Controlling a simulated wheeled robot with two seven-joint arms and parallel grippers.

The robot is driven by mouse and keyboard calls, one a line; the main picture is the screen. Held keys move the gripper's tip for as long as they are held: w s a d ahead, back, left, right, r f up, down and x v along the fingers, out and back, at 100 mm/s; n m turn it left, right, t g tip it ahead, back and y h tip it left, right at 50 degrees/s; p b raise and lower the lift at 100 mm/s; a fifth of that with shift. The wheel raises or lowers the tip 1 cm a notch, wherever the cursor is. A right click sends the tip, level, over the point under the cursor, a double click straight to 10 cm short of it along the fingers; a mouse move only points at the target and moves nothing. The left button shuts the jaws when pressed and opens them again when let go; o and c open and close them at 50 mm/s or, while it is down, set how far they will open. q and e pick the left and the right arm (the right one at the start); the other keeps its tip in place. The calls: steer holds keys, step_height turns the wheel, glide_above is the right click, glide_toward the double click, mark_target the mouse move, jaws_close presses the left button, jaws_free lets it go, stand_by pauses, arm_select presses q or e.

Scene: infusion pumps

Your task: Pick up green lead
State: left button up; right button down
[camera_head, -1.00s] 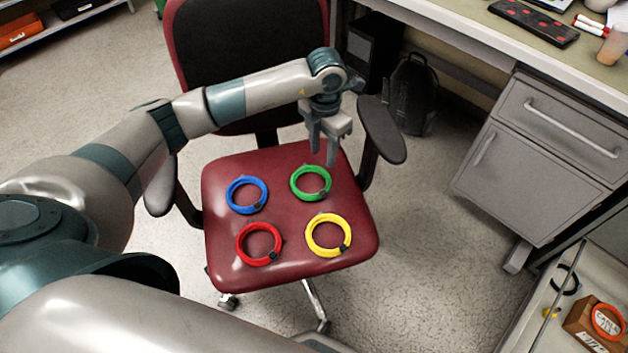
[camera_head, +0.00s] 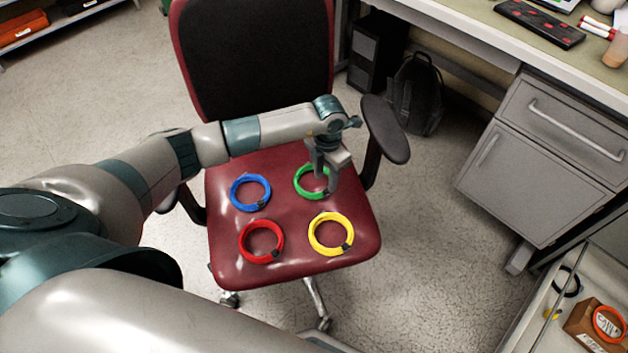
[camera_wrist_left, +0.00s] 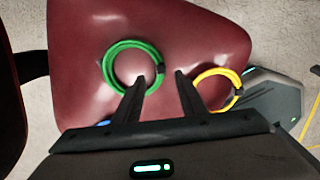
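The green lead (camera_head: 308,186) is a coiled ring lying on the red chair seat (camera_head: 290,250), at its back right. My left gripper (camera_head: 324,186) is over the right side of this ring, fingers pointing down, and hides part of it. In the left wrist view, the green lead (camera_wrist_left: 108,63) lies beyond the fingertips. My right gripper is not in view.
Blue (camera_head: 236,192), red (camera_head: 246,243) and yellow (camera_head: 318,246) coiled leads share the seat. A chair armrest (camera_head: 386,130) stands close right of my left gripper. A desk with a drawer cabinet (camera_head: 540,150) is at the right. A tray with a box (camera_head: 583,318) is at the lower right.

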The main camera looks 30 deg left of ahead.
mark_target(325, 190)
arm_select(q)
steer(key=shift+f, duration=0.3)
steer(key=shift+w+f, duration=0.15)
steer(key=shift+f, duration=2.45)
jaws_close()
